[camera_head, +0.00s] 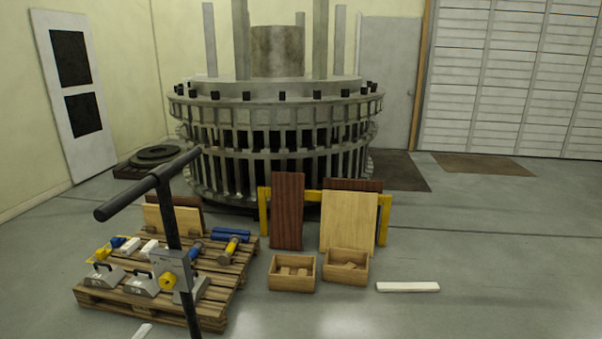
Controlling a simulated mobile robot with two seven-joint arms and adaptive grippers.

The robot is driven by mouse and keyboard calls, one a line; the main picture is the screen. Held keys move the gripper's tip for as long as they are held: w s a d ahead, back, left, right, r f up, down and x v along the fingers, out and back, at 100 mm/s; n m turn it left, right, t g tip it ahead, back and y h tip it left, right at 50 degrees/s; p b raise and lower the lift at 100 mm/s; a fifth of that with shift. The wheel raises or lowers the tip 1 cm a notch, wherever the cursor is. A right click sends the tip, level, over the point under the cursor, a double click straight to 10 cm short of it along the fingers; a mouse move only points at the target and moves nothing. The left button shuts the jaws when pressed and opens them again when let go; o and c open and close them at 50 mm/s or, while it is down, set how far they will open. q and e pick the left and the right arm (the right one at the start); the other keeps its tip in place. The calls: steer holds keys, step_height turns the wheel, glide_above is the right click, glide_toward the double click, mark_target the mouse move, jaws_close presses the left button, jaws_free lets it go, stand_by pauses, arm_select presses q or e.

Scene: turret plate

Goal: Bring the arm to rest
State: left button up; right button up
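Neither of my arms nor grippers shows in the head view. A large grey round turret structure (275,137) with a ring of dark bolts and vertical bars stands at the back centre. A dark T-shaped bar (167,205) rises in the left foreground, in front of a wooden pallet (205,312). A small grey plate sits partway up its post. Whether the bar is mine I cannot tell. Grey handled blocks (142,285) and several blue and yellow tools (231,248) lie on the pallet.
Two open wooden boxes (292,286) (346,279) hold wooden pieces. Behind them, boards (348,221) lean on a yellow rail (384,220). A white bar (407,287) lies on the floor. Dark discs (158,154) lie near the left wall.

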arm_select(q)
steer(key=s+d+f+n+g+h, duration=0.1)
steer(key=s+d+f+n+g, duration=0.2)
steer(key=s+d+f+n, duration=0.2)
steer(key=s+d+f+n+g+h, duration=0.1)
steer(key=s+d+f+n+g, duration=0.2)
steer(key=s+d+f+n, duration=0.3)
steer(key=s+d+f, duration=0.4)
steer(key=s+d, duration=0.3)
steer(key=d, duration=0.2)
steer(key=shift+f+n+g, duration=0.2)
steer(key=shift+n+g, duration=0.1)
steer(key=shift+s, duration=0.1)
